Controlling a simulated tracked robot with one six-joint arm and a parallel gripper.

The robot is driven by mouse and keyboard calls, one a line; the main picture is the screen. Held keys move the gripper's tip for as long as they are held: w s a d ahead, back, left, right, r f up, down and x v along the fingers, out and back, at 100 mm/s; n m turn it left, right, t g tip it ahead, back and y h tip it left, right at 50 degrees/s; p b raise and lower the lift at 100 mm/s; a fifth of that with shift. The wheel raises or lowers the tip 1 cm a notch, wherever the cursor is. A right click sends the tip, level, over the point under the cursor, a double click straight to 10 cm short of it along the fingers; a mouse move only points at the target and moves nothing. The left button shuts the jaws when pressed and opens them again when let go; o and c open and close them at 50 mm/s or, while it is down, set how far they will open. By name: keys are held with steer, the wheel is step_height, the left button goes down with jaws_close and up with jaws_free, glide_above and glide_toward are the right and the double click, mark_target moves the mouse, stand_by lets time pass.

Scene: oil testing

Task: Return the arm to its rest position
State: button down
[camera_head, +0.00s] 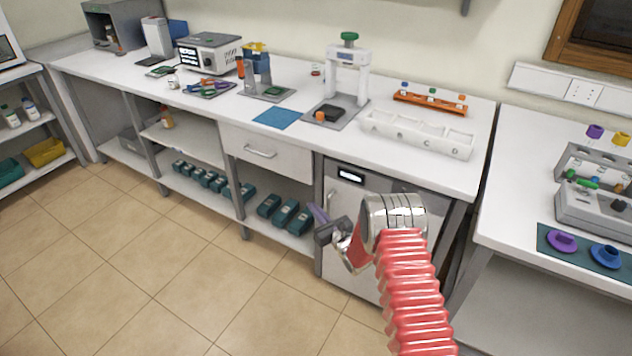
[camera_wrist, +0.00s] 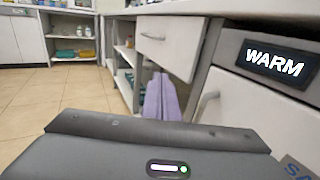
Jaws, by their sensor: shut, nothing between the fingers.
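My red, ribbed arm with a silver joint reaches up from the bottom of the head view. My gripper (camera_head: 314,210) points to the left, in front of the bench and beside the warming cabinet (camera_head: 352,245). Its purple fingers are together with nothing between them. In the wrist view the gripper (camera_wrist: 160,92) also shows as two purple fingers side by side, beyond the dark housing. The cabinet's display reads WARM in the wrist view (camera_wrist: 275,62). I cannot tell from the picture whether the gripper touches anything.
A white bench (camera_head: 200,100) runs along the wall with lab devices on it. A white drawer (camera_head: 265,152) is under it, left of the cabinet, and teal boxes (camera_head: 285,214) stand on the lower shelf. A second bench (camera_head: 520,150) is at right. The tiled floor (camera_head: 150,270) at left is clear.

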steer(key=shift+f, duration=0.1)
steer(key=s+a+f+n+g+y, duration=0.2)
steer(key=s+a+f+n+g, duration=0.2)
steer(key=s+a+f, duration=0.15)
steer(key=s+a+r+n+g, duration=0.1)
steer(key=s+r+n+g, duration=0.45)
steer(key=s, duration=0.45)
steer(key=s+a+r+n+g, duration=0.1)
steer(key=s+r+n+g, duration=0.35)
steer(key=s+n, duration=0.35)
steer(key=s+d+r+n+t+h, duration=0.2)
steer(key=s+d+r+n+h, duration=0.3)
steer(key=s+d+r, duration=0.7)
steer(key=s+d+r+n+t+h, duration=0.2)
steer(key=s+d+r+n+h, duration=0.4)
steer(key=s+d+r, duration=0.7)
step_height(320, 180, up, 5)
steer(key=shift+s+d+f+n+h, duration=0.1)
steer(key=shift+s+d+n+h, duration=0.35)
steer(key=shift+s, duration=0.75)
